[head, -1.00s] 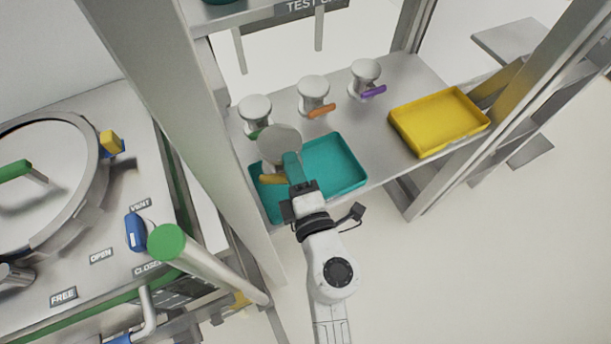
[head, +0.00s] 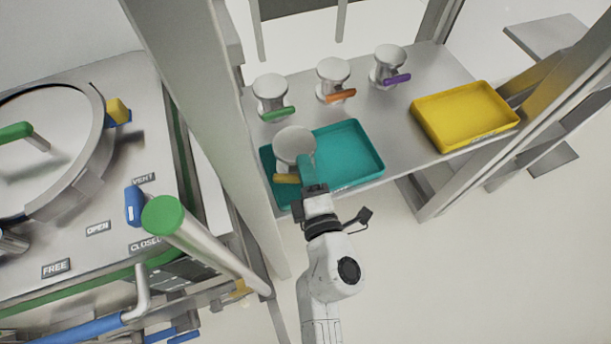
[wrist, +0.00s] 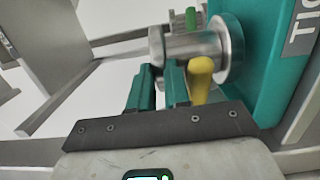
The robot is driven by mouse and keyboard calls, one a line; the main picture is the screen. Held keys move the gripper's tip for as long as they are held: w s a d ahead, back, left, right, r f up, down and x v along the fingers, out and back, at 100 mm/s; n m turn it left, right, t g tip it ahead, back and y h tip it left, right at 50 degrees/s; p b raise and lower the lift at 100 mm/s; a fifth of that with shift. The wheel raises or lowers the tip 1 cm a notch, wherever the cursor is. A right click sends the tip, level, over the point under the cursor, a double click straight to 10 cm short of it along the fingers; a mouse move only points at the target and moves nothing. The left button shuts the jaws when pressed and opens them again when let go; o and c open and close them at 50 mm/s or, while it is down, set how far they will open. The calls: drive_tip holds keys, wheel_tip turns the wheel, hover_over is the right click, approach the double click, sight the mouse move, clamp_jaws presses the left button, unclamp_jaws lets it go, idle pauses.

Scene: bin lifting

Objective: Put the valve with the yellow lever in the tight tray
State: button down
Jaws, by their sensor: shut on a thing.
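The valve with the yellow lever (head: 294,143) has a grey-white flanged body. My gripper (head: 307,168) is shut on it, and the teal fingers close on its metal neck in the wrist view (wrist: 160,76). Its yellow lever (wrist: 201,78) points toward my gripper. The valve is over the left part of the teal tray (head: 352,165). In the wrist view the teal tray (wrist: 272,60) shows the start of a label, "TIG". I cannot tell whether the valve's base touches the tray floor.
Valves with a green lever (head: 271,92), an orange lever (head: 333,78) and a purple lever (head: 388,66) stand behind the tray on the metal shelf. A yellow tray (head: 463,115) lies to the right. A grey frame post (head: 205,120) rises close on the left.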

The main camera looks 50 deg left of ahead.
drive_tip(key=shift+f+b, duration=0.55)
drive_tip(key=shift+f, duration=0.45)
drive_tip(key=shift+f, duration=0.15)
drive_tip(key=c, duration=1.1)
unclamp_jaws()
drive_tip(key=shift+f, duration=0.1)
drive_tip(key=shift+f, duration=0.1)
drive_tip(key=v, duration=1.2)
drive_tip(key=shift+r, duration=0.25)
